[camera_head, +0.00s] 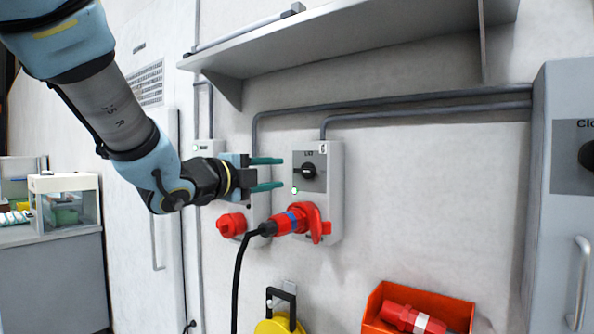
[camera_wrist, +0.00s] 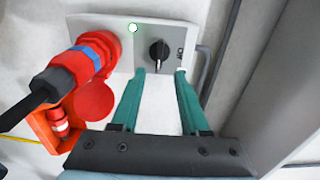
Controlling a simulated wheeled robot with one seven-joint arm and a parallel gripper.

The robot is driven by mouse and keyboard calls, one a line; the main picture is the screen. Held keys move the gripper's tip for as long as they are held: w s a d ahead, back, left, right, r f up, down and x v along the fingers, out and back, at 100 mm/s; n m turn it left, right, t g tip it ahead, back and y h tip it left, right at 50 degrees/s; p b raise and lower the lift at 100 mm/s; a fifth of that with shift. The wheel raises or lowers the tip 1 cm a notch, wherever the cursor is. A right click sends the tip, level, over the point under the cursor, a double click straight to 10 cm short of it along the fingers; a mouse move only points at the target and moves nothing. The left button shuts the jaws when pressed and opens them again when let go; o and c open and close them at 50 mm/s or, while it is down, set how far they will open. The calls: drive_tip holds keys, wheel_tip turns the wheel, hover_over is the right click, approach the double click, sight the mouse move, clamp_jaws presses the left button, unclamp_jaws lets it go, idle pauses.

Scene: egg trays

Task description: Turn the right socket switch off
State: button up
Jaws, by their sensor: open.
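The right socket box (camera_head: 331,205) is a grey panel on the wall. Its black rotary switch (camera_head: 309,171) sits on a dark plate, with a lit green lamp (camera_head: 295,190) below it at the left. A red plug (camera_head: 290,220) with a black cable is in the box's red socket. My gripper (camera_head: 281,173) is open and empty, its teal fingers just left of the switch in the head view. In the wrist view the switch (camera_wrist: 159,51) lies between and beyond the fingertips (camera_wrist: 160,73); contact cannot be seen. The green lamp (camera_wrist: 133,28) also shows there.
The left socket box, with a red socket cover (camera_head: 231,224), stands partly behind my gripper. A shelf (camera_head: 350,40) juts out above. An orange bin (camera_head: 459,311) with a red connector is below right. A grey cabinet (camera_head: 553,235) stands at the right.

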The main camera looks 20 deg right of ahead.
sight(301, 171)
drive_tip(key=p+x, duration=0.2)
drive_tip(key=x, duration=0.6)
drive_tip(key=shift+w+d+f+p, duration=0.1)
drive_tip(key=shift+w+d+p, duration=0.05)
drive_tip(key=shift+d+p, duration=0.15)
drive_tip(key=shift+c, duration=0.2)
clamp_jaws()
